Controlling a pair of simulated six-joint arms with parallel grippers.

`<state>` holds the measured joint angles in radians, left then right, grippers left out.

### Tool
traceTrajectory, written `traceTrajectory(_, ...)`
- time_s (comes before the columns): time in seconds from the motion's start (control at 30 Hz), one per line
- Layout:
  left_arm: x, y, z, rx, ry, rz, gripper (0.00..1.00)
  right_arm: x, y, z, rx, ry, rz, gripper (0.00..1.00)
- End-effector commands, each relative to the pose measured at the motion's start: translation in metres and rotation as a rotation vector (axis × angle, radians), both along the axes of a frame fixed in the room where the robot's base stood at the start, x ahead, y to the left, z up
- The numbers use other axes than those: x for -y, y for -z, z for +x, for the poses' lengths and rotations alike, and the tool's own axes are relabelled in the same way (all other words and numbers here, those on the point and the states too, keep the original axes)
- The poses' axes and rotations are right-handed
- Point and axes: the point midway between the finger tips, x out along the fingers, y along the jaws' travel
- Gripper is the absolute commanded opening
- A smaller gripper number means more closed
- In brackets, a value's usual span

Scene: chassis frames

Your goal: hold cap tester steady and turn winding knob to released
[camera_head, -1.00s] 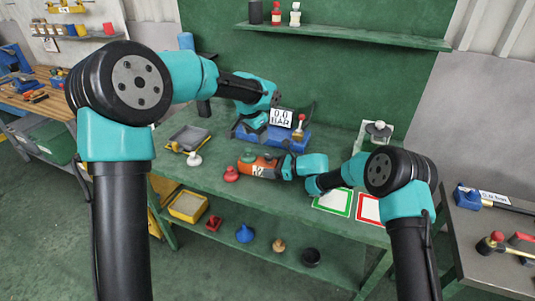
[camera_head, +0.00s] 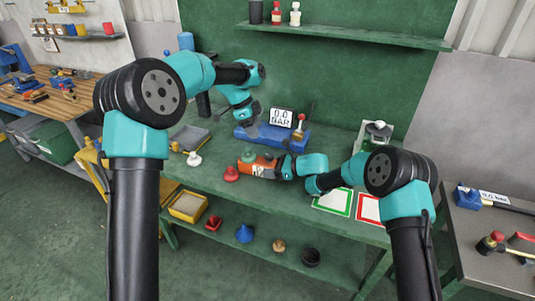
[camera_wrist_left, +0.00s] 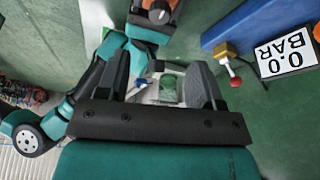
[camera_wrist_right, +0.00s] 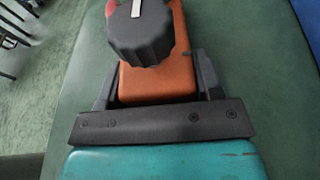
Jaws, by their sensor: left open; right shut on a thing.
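An orange body (camera_head: 262,167) with a white label lies at the middle of the green bench; which named part it is, I cannot tell for certain. In the right wrist view a fluted black knob (camera_wrist_right: 141,32) with a white mark sits on this orange body (camera_wrist_right: 160,84). My right gripper (camera_head: 285,166) is shut on the body's near end. A blue unit (camera_head: 258,133) with a "0.0 BAR" display (camera_head: 281,117) and a red-ball lever (camera_head: 300,121) stands behind. My left gripper (camera_head: 245,119) is open and empty, above the blue unit's left end.
A dark tray (camera_head: 189,138), a white knob-shaped piece (camera_head: 194,158) and a red one (camera_head: 231,173) are left of the orange body. Green-framed (camera_head: 333,202) and red-framed (camera_head: 369,209) cards lie right. A fixture (camera_head: 377,130) stands at back right.

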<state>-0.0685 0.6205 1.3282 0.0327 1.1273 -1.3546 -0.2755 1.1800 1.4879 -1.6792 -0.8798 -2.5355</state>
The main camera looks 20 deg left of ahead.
Motion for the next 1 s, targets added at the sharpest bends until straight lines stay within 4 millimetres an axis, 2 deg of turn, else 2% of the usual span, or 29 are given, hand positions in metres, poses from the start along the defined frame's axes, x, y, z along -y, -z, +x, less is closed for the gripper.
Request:
traceTrajectory(0.37, 0.0, 0.0, 0.0, 0.002, 0.011, -0.004, 0.61, 0.0, 0.0, 0.0, 0.0, 0.0, 0.0, 0.46)
traceTrajectory(0.53, 0.003, 0.007, 0.0, 0.0, 0.012, -0.003, 0.61, 0.0, 0.0, 0.0, 0.0, 0.0, 0.0, 0.46)
traceTrajectory(0.77, 0.014, 0.033, 0.002, 0.0, 0.011, -0.003, 0.61, 0.0, 0.0, 0.0, 0.0, 0.0, 0.0, 0.46)
traceTrajectory(1.0, 0.029, 0.071, 0.004, -0.002, 0.012, -0.003, 0.61, 0.0, 0.0, 0.0, 0.0, 0.0, 0.0, 0.46)
